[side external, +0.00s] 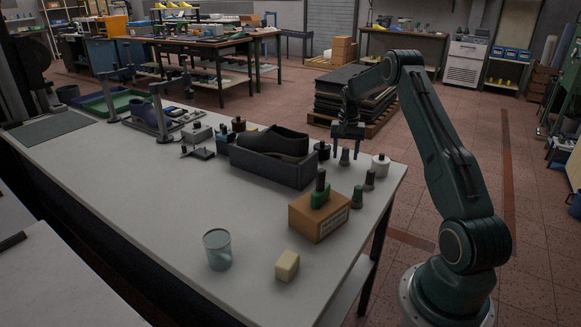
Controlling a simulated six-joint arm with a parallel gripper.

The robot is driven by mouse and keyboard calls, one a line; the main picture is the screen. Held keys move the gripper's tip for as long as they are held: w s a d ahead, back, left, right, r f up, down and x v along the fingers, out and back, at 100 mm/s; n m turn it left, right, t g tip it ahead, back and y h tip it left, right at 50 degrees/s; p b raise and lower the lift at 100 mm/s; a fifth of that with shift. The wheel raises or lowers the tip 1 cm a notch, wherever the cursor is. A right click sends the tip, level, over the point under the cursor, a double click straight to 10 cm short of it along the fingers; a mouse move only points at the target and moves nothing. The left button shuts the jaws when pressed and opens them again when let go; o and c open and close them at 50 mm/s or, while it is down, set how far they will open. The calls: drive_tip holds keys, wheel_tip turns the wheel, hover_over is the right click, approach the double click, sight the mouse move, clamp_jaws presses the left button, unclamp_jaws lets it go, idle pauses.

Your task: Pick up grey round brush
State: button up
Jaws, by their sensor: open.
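Several small round brush-like pieces with dark tops stand near the table's right edge. A greyish one (344,158) is just below my gripper, another (370,181) is farther right, and a greener one (357,197) is nearer the camera. Which of them is the grey round brush is hard to tell at this size. My gripper (346,150) points down with its fingers apart. In the picture its fingertips are close to the top of the first piece; I cannot tell whether they touch it. Nothing is visibly held.
A dark tray (265,168) with a black shoe is left of my gripper. A cardboard box (318,219) bears a green-and-black item. A glass (217,250) and yellowish block (287,266) stand nearer.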

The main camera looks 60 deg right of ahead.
sight(346, 148)
drive_tip(key=shift+f, duration=0.1)
idle(0.4)
drive_tip(key=c, duration=1)
drive_tip(key=shift+c, duration=0.2)
wheel_tip(346, 148, up, 20)
idle(0.5)
